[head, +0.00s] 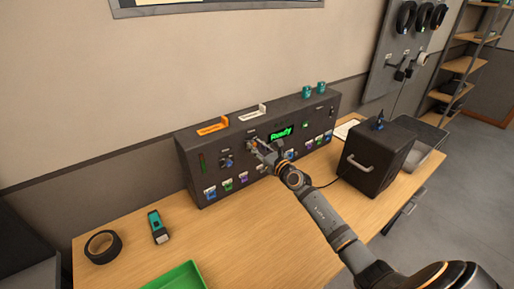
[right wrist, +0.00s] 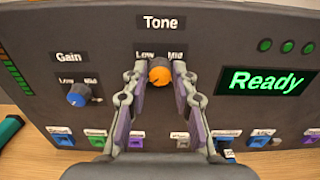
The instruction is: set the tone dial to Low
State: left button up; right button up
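The tone dial (right wrist: 159,72) is an orange knob under the "Tone" label on the dark panel (head: 185,146). Words "Low" and "Mid" show above it; anything further right is hidden by a finger. My right gripper (right wrist: 160,80) has its two fingers on either side of the knob, spread apart; the left finger is close to or touching it, and I cannot tell whether it grips. In the head view my right gripper (head: 258,146) reaches the panel face and mostly hides the dial. My left gripper is not in view.
A blue gain dial (right wrist: 78,95) sits left of the tone dial. A green "Ready" display (right wrist: 266,81) is to the right. Several coloured faders line the panel's lower edge. A black box (head: 372,160) stands right; tape (head: 102,246), a teal tool (head: 158,227) and a green tray (head: 178,277) lie left.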

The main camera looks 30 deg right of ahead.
grip_shut()
jog(key=m+p, duration=0.2)
jog(key=m, duration=0.1)
jog(key=shift+r, duration=0.1)
jog(key=m+p, duration=0.2)
jog(key=m, duration=0.2)
jog(key=shift+m, duration=0.3)
jog(key=m+p, duration=0.2)
jog(key=m, duration=0.3)
jog(key=shift+d, duration=0.1)
jog(key=m+p, duration=0.2)
jog(key=m, duration=0.3)
jog(key=shift+f, duration=0.2)
